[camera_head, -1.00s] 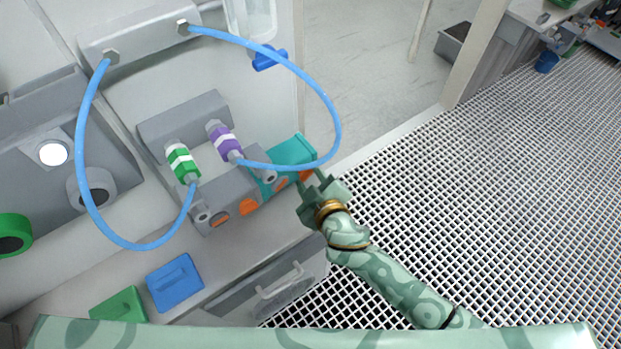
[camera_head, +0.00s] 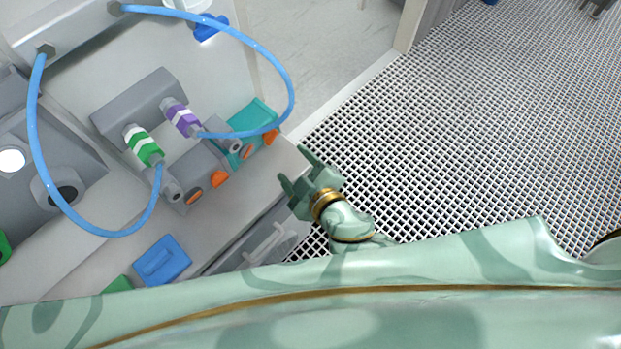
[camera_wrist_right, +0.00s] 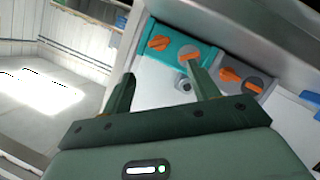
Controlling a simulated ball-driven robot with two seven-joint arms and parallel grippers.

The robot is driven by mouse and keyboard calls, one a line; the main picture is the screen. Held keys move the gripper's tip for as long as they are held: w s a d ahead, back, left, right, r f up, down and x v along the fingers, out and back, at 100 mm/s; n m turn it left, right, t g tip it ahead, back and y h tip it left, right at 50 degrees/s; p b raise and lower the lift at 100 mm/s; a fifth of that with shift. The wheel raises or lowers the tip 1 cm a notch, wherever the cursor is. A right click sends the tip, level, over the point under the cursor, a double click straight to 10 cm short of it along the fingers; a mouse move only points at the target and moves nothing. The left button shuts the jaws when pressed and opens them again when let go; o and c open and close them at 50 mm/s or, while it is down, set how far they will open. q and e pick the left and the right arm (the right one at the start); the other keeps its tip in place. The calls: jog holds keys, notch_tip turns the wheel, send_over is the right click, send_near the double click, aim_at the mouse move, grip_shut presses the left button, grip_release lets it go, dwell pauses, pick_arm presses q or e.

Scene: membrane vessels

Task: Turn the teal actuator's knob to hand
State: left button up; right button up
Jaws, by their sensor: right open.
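The teal actuator (camera_head: 258,114) is a box at the right end of the bench fixture. It carries an orange knob (camera_head: 271,136) on its front. In the right wrist view the teal front (camera_wrist_right: 180,38) shows an orange knob (camera_wrist_right: 159,43) at left and another orange knob (camera_wrist_right: 189,55) on a grey disc at right. My right gripper (camera_head: 293,168) is open and empty, in front of the actuator and apart from it. Its fingers (camera_wrist_right: 160,78) point toward the actuator in the wrist view. The left gripper is not in view.
A grey actuator (camera_head: 205,168) with orange knobs stands beside the teal one. Blue tubes (camera_head: 290,75) loop above, joined to green-banded (camera_head: 143,145) and purple-banded (camera_head: 183,118) connectors. A blue block (camera_head: 162,262) lies at the bench front. Open grated floor (camera_head: 450,130) lies right.

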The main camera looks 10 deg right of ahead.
jog(key=v, duration=0.6)
jog(key=shift+s+d, duration=0.1)
